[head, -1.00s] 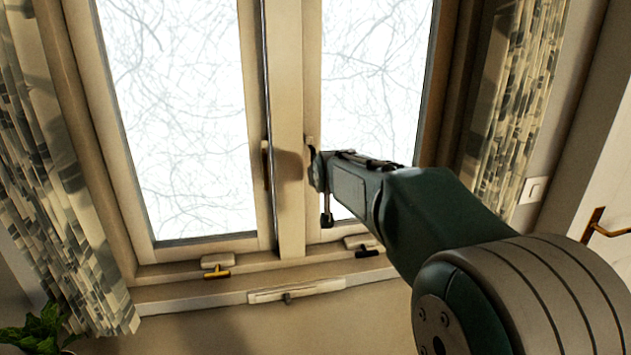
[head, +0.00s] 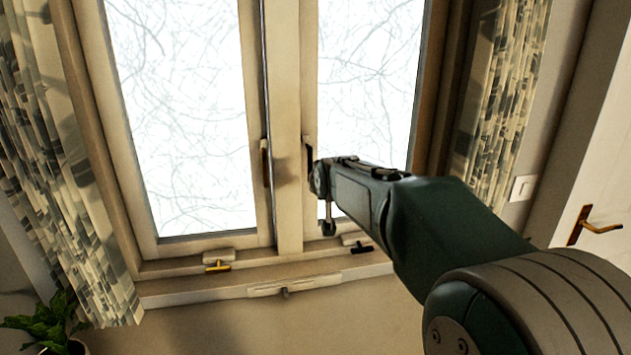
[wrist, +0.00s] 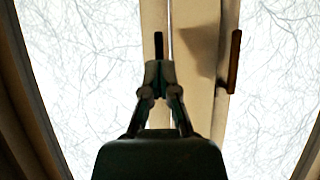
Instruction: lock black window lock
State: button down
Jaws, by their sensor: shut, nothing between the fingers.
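A black upright handle (head: 309,151) sits on the right sash, beside the centre post of the window. It also shows in the wrist view (wrist: 158,45), just beyond the fingertips. A small black latch (head: 362,248) sits low on the right sash's bottom rail, to the right of and below my gripper in the head view. My gripper (wrist: 161,78) is shut and empty. In the head view, my gripper (head: 320,180) is close to the black handle and partly overlaps its lower end. I cannot tell whether they touch.
A brown handle (head: 265,162) is on the left sash, and a brass latch (head: 217,266) is below it. Patterned curtains (head: 500,90) hang on both sides. A plant (head: 47,325) stands at lower left. A door with a brass handle (head: 590,227) is at right.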

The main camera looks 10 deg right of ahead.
jog(key=s, duration=0.8)
jog(key=shift+s, duration=0.3)
jog(key=shift+s, duration=0.1)
jog(key=s+f+g, duration=0.2)
jog(key=s+f, duration=0.1)
jog(key=s, duration=0.6)
jog(key=s+f+g, duration=0.2)
jog(key=s+f, duration=0.1)
jog(key=s, duration=0.6)
jog(key=s+f+g, duration=0.2)
jog(key=s+f, duration=0.2)
jog(key=s, duration=0.6)
jog(key=shift+g, duration=0.3)
jog(key=shift+d, duration=0.1)
